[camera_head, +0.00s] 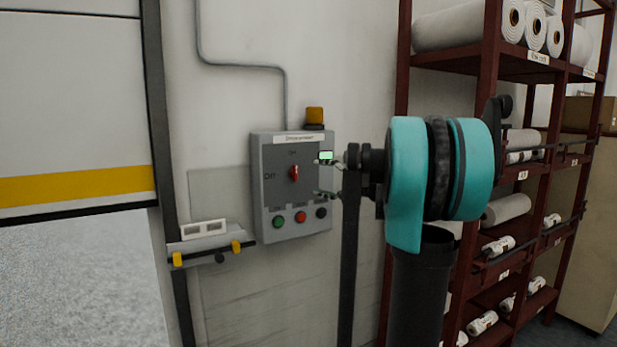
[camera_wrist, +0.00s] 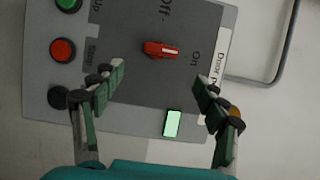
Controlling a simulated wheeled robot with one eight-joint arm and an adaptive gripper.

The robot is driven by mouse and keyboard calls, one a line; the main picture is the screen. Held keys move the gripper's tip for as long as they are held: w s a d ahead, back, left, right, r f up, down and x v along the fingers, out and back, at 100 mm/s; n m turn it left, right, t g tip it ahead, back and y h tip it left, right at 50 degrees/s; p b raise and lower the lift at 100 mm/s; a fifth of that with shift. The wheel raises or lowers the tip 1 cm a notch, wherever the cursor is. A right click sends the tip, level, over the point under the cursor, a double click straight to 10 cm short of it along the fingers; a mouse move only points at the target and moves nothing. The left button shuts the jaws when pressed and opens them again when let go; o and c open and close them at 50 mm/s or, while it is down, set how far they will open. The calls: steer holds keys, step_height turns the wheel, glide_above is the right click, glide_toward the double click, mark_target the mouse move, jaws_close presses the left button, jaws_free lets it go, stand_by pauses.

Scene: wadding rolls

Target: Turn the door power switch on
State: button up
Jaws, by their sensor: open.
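The door power switch is a red rotary knob (camera_head: 294,173) on a grey control box (camera_head: 262,215) on the wall. "On" is printed above it and "Off" to its left. The knob stands upright, and in the turned wrist view the knob (camera_wrist: 161,49) has its pale line pointing toward "On". A rectangular indicator (camera_wrist: 173,123) on the box glows green; it also shows in the head view (camera_head: 326,156). My gripper (camera_head: 328,177) is open and empty, to the right of the knob and apart from it. In the wrist view my gripper's fingers (camera_wrist: 160,88) are spread, with the knob beyond them.
Below the knob are a green button (camera_head: 277,221), a red button (camera_head: 300,217) and a black one (camera_head: 321,212). An amber beacon (camera_head: 314,116) sits above the box. A door (camera_head: 70,110) is at left, a dark red rack (camera_head: 488,70) with rolls at right.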

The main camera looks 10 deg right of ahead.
steer(key=v, duration=0.3)
steer(key=shift+s+d, duration=0.15)
steer(key=shift+f, duration=0.1)
steer(key=s+a+f+n+g+h, duration=0.1)
steer(key=s+a+f+n+g, duration=0.1)
steer(key=s+a+f, duration=0.35)
steer(key=s+a+f+n+g+h, duration=0.1)
steer(key=s+a+f+g, duration=0.15)
steer(key=f, duration=0.55)
steer(key=s+a+f+n+g+h, duration=0.1)
steer(key=s+a+f+n+g, duration=0.15)
steer(key=s+f, duration=0.35)
steer(key=s+f+n+g+h, duration=0.1)
steer(key=s+f+h, duration=0.3)
steer(key=s+f, duration=0.6)
step_height(320, 180, down, 3)
steer(key=shift+s+f+n+g+h, duration=0.3)
steer(key=shift+s+n+g, duration=0.1)
steer(key=shift+n, duration=0.15)
steer(key=s+d+f+h, duration=0.1)
steer(key=s+f, duration=0.1)
steer(key=s+d+f+n+h, duration=0.1)
steer(key=s+d+f, duration=0.1)
steer(key=s, duration=0.1)
steer(key=s+d+f+n+h, duration=0.1)
steer(key=s+d+f+h, duration=0.1)
steer(key=s, duration=0.1)
steer(key=shift+s+f+g, duration=0.25)
steer(key=shift+f+g, duration=0.1)
steer(key=shift+g, duration=0.05)
